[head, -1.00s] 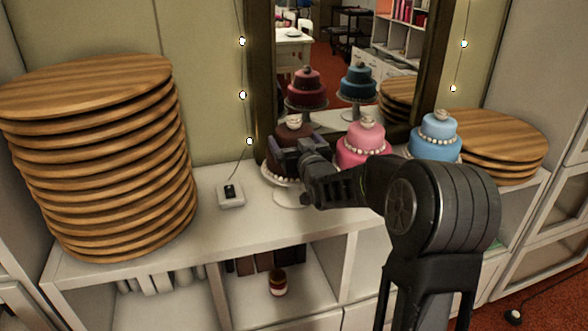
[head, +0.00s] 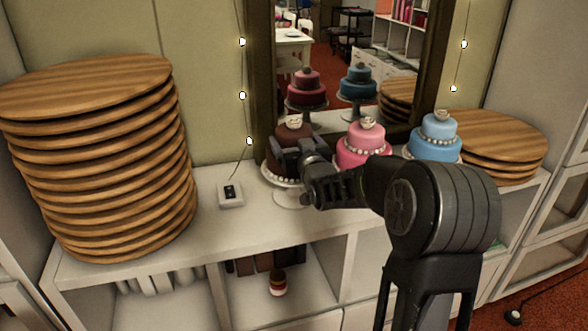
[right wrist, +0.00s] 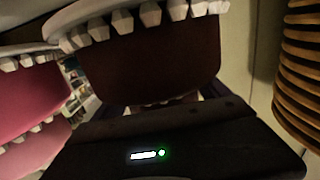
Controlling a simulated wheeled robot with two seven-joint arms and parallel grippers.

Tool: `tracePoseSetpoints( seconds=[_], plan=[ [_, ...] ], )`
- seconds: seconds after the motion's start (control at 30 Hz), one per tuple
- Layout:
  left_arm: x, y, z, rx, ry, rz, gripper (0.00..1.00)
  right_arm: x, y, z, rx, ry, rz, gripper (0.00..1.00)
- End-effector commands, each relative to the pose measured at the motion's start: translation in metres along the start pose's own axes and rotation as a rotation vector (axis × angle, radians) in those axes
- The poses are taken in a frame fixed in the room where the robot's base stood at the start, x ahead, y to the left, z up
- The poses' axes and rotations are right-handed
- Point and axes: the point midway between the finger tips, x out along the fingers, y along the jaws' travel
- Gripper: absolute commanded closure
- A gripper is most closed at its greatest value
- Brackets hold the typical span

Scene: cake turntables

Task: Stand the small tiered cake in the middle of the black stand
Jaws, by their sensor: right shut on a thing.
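A brown tiered cake (head: 292,130) with a pale rose on top stands upright on a white pedestal stand (head: 290,197) in front of the mirror. My right gripper (head: 290,152) reaches in from the right and is shut on the brown cake, near its upper tier. The fingers hide part of the cake. In the right wrist view, a large brown tier (right wrist: 150,60) with white piping fills the upper middle, close to the dark gripper body. I cannot make out a black stand in either view. My left gripper is not in view.
A pink tiered cake (head: 366,139) and a blue one (head: 434,136) stand close by to the right. A tall stack of wooden boards (head: 100,165) stands left, a lower stack (head: 505,140) at right. A small white block (head: 231,200) with a black inset lies left of the pedestal.

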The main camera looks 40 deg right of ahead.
Motion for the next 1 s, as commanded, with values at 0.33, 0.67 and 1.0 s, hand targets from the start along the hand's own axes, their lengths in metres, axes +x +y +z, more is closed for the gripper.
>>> tracePoseSetpoints(
  seconds=[0.33,0.67,1.0],
  plan=[
    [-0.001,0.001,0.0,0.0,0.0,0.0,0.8,0.0,0.0,-0.013,0.002,0.008,0.0,0.87],
    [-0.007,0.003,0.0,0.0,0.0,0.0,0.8,-0.003,0.0,-0.069,0.002,0.01,0.0,0.87],
    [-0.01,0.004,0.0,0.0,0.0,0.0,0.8,-0.005,0.0,-0.103,0.001,0.006,0.0,0.87]
  ],
)
